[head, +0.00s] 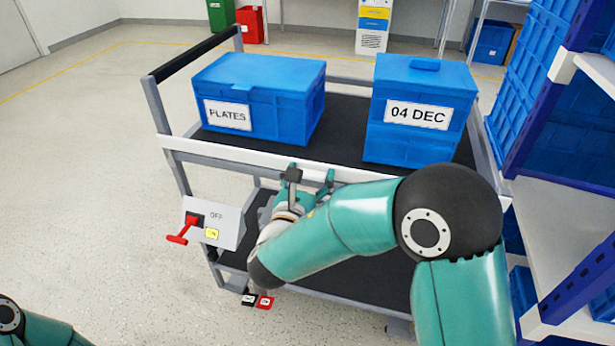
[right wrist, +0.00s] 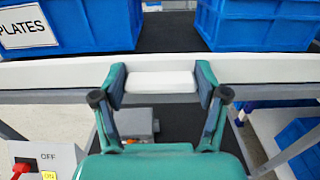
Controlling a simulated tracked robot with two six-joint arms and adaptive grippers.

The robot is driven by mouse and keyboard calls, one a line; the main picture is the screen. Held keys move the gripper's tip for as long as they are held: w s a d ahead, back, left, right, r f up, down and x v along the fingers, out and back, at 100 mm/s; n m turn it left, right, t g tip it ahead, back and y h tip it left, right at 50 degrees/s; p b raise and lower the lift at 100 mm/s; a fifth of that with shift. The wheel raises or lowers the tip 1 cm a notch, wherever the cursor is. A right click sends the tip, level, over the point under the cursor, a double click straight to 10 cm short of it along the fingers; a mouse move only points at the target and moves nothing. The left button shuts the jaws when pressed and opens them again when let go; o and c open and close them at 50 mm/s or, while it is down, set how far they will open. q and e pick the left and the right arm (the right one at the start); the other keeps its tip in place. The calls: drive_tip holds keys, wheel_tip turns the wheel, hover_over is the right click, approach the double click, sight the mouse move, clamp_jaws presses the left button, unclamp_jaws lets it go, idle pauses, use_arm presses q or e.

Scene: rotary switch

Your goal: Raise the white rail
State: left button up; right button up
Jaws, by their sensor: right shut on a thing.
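The white rail (head: 240,156) runs along the front edge of the cart's upper shelf, below the boxes. It crosses the right wrist view (right wrist: 50,74) from side to side. My right gripper (head: 311,177) is at the rail's middle, with its fingers shut on it. In the right wrist view, a white section of the rail shows between the two fingers (right wrist: 162,83). My forearm hides part of the rail's right half in the head view. Only a piece of my left arm shows at the lower left corner; its gripper is out of view.
A blue PLATES box (head: 262,95) and a blue 04 DEC box (head: 418,110) stand on the upper shelf behind the rail. A switch panel (head: 229,226) marked OFF with a red handle (head: 182,232) hangs at the cart's left. Blue shelving (head: 545,120) stands close on the right.

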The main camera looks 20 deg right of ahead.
drive_tip(key=o, duration=1.3)
drive_tip(key=shift+w+d+r, duration=0.2)
drive_tip(key=shift+d+r, duration=0.05)
drive_tip(key=shift+r, duration=0.3)
drive_tip(key=o, duration=0.4)
drive_tip(key=shift+w+d+f, duration=0.1)
drive_tip(key=shift+w+f, duration=0.1)
drive_tip(key=shift+s, duration=0.1)
drive_tip(key=shift+f, duration=0.1)
drive_tip(key=shift+s+a, duration=0.4)
drive_tip(key=shift+a, duration=0.1)
drive_tip(key=v, duration=1.1)
drive_tip(key=shift+w+f, duration=0.1)
